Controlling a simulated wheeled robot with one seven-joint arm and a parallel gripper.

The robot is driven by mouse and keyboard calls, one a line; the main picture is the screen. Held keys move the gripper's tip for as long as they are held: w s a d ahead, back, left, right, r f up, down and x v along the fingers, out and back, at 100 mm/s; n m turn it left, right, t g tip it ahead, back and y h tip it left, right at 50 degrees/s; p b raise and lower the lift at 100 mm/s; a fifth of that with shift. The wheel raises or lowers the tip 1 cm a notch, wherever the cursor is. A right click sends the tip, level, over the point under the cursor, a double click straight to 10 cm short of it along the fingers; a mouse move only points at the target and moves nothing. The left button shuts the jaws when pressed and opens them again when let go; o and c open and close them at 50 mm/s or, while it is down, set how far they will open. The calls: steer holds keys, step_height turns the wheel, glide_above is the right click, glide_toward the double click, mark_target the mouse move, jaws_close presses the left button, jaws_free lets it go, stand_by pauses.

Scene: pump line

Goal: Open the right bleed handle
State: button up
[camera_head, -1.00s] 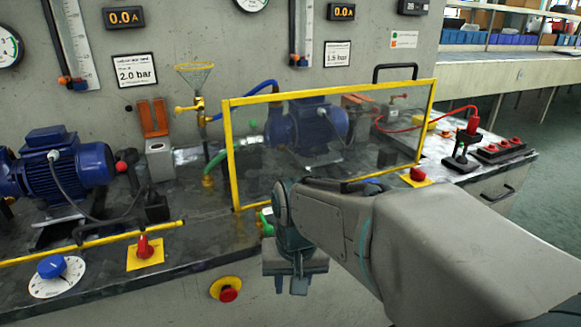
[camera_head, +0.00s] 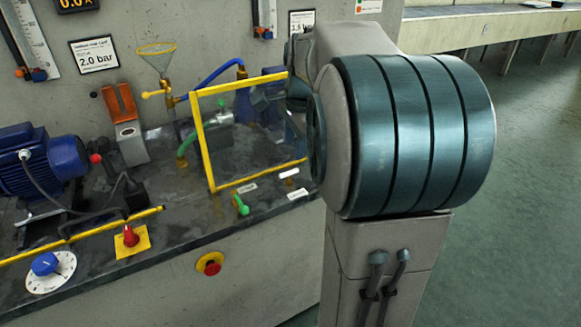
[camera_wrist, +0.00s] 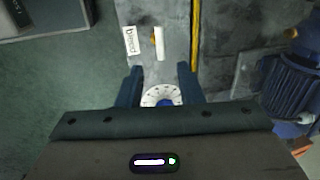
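In the wrist view a white bar-shaped handle (camera_wrist: 159,43) lies beside a white label (camera_wrist: 130,40) reading "bleed", with a small brass part (camera_wrist: 153,38) at its side. A white bar (camera_head: 289,172) and label (camera_head: 297,194) on the bench in the head view look like the same pair. My gripper (camera_wrist: 160,72) is open and empty, its two fingers pointing toward the handle, apart from it. A dial (camera_wrist: 150,96) with a blue knob shows low between the fingers. In the head view my arm hides most of the gripper and the bench's right part.
A yellow-framed clear guard (camera_head: 206,150) stands behind the white bar; its yellow edge (camera_wrist: 195,40) runs right of the handle in the wrist view. A green handle (camera_head: 240,205) is to the left. A blue motor (camera_wrist: 290,88) is at right. A red emergency button (camera_head: 209,264) sits on the bench front.

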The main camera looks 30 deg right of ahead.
mark_target(290, 171)
steer(key=f, duration=0.2)
steer(key=w+f+b, duration=0.1)
steer(key=f, duration=0.4)
steer(key=shift+w+f, duration=0.25)
steer(key=shift+f, duration=0.1)
jaws_close()
